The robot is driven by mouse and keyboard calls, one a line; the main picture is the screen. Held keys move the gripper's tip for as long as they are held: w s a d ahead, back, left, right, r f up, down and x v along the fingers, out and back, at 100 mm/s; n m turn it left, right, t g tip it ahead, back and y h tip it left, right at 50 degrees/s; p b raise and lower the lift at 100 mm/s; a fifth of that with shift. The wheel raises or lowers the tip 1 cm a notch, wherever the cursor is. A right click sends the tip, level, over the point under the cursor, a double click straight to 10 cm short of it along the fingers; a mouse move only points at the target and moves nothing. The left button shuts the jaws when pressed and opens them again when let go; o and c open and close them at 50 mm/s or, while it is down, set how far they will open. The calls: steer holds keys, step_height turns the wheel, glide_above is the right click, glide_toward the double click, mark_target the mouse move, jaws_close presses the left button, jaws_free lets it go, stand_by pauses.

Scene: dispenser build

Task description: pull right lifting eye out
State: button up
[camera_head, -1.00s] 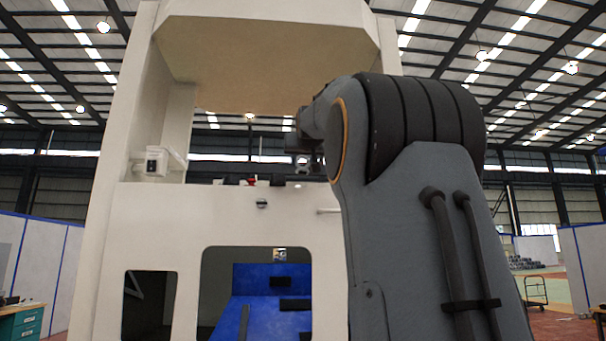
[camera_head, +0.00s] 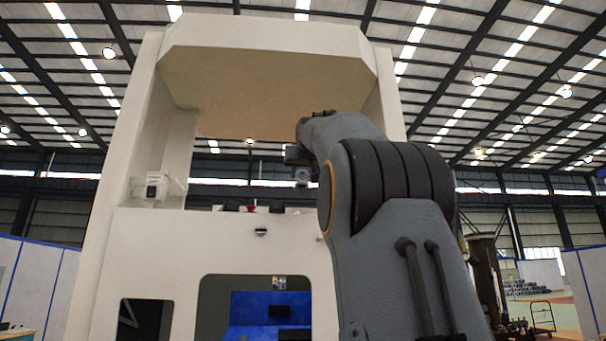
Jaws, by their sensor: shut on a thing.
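My gripper (camera_head: 301,170) shows only small and dark at the far end of my arm, left of the big elbow joint, in front of the machine's open bay. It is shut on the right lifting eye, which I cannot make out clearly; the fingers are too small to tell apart. A small dark metal fitting (camera_head: 261,232) sticks out of the white front panel (camera_head: 215,252) below and left of my gripper. The panel's right part is hidden behind my arm.
The tall white machine frame (camera_head: 100,230) stands close ahead, with an overhanging top (camera_head: 265,50). A small white box (camera_head: 156,187) sits inside its left post. Blue parts (camera_head: 255,312) show through the lower opening. A dark column (camera_head: 487,275) and a cart (camera_head: 541,314) stand at right.

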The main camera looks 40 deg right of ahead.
stand_by(0.4)
step_height(320, 180, up, 7)
steer(key=p, duration=0.3)
stand_by(0.7)
steer(key=shift+f, duration=0.1)
stand_by(0.6)
step_height(320, 180, down, 6)
steer(key=shift+f+b, duration=0.2)
steer(key=shift+b, duration=1)
